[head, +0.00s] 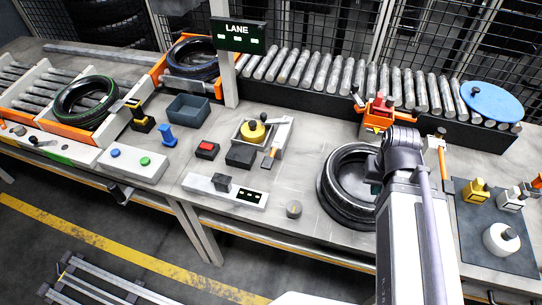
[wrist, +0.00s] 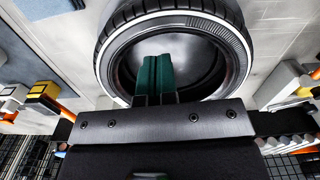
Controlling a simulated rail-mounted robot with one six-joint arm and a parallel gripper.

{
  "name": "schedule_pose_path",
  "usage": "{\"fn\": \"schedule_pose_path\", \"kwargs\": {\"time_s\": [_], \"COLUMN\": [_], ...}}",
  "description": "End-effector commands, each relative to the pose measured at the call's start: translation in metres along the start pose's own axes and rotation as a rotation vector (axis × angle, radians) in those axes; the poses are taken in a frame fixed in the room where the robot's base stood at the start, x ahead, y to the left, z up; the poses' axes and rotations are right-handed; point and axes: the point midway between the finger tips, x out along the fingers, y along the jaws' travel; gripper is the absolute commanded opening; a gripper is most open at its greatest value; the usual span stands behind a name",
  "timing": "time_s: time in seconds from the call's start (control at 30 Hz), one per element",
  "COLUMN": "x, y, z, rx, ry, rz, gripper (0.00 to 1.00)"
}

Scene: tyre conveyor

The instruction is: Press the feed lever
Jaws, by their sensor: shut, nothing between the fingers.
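No lever is readably labelled as the feed lever. One candidate is a lever with a dark knob (head: 357,93) beside the orange block with a red top (head: 379,108), at the front of the roller conveyor. Another is a black-ended lever (head: 122,194) at the table's front edge. My gripper (wrist: 158,70) shows in the wrist view with its teal fingers together and empty. It is over the opening of a black tyre with a white ring (wrist: 100,60). The tyre also shows in the head view (head: 335,197), lying flat, partly covered by my arm. My fingers are hidden in the head view.
A roller conveyor (head: 300,68) runs along the back, with a blue disc (head: 491,101) at right. A dark mat (head: 478,249) holds small knobbed blocks. Two more tyres (head: 86,101) (head: 195,58) sit at left. A LANE display (head: 238,36) stands on a post.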

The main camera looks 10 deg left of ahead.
Motion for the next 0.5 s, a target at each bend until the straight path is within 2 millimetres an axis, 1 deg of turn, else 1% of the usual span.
{"fn": "schedule_pose_path", "kwargs": {"time_s": [0.23, 0.27, 0.33, 0.37, 0.43, 0.47, 0.5], "x": [-0.001, -0.003, -0.011, -0.016, -0.032, -0.040, -0.051], "y": [-0.002, -0.004, -0.017, -0.027, -0.058, -0.076, -0.105], "z": [0.000, 0.000, 0.000, -0.001, -0.011, -0.017, -0.027], "rx": [-0.004, -0.010, -0.042, -0.065, -0.138, -0.178, -0.250], "ry": [0.000, 0.000, 0.000, 0.000, 0.000, 0.000, 0.000], "rz": [0.000, 0.000, 0.000, 0.000, 0.000, 0.000, 0.000], "gripper": [0.00, 0.00, 0.00, 0.00, 0.00, 0.00, 0.00]}}
